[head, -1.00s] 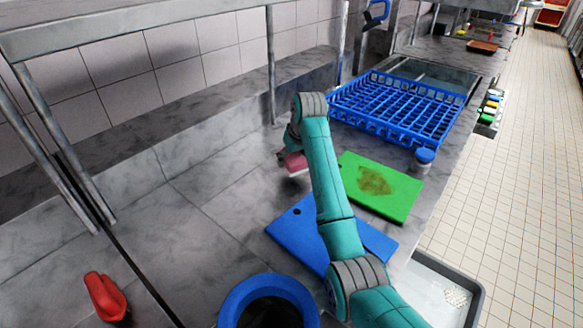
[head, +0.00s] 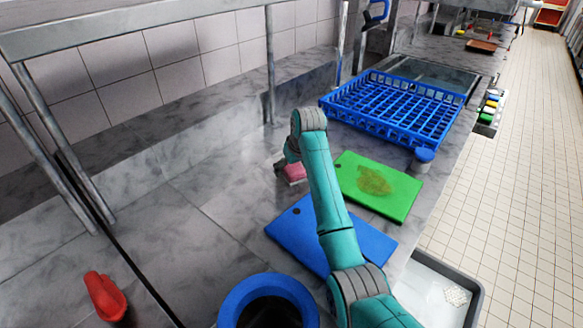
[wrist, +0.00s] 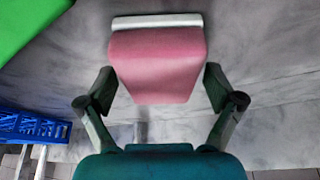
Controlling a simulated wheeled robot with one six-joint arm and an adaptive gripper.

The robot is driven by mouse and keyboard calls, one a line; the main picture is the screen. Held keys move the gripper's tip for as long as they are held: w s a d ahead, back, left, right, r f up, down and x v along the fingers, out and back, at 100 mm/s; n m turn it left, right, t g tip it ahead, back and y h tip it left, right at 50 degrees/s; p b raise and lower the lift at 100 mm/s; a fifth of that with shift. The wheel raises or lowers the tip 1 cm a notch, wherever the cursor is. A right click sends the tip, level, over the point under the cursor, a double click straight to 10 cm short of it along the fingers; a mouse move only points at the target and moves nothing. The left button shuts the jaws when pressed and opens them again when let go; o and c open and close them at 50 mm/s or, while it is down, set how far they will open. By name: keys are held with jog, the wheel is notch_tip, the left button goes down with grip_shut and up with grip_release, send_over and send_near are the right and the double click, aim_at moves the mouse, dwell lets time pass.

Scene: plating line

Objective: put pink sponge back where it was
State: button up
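The pink sponge (head: 295,172) is on or just above the grey counter, left of the green board, in the head view. Whether it touches the counter is hard to tell. In the wrist view the pink sponge (wrist: 158,65) lies between my fingers, with a pale strip along its far edge. My gripper (wrist: 159,88) is open around it, with a visible gap on both sides. In the head view my gripper (head: 282,165) is partly hidden behind my arm, at the sponge's left.
A green board (head: 400,195) with a brown stain and a blue board (head: 370,245) lie close by. A blue rack (head: 375,130) stands behind. A blue-rimmed bin (head: 235,300) and a red object (head: 104,295) are in front. The counter to the left is clear.

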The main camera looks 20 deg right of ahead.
jog(key=v, duration=1.2)
jog(key=shift+r, duration=0.15)
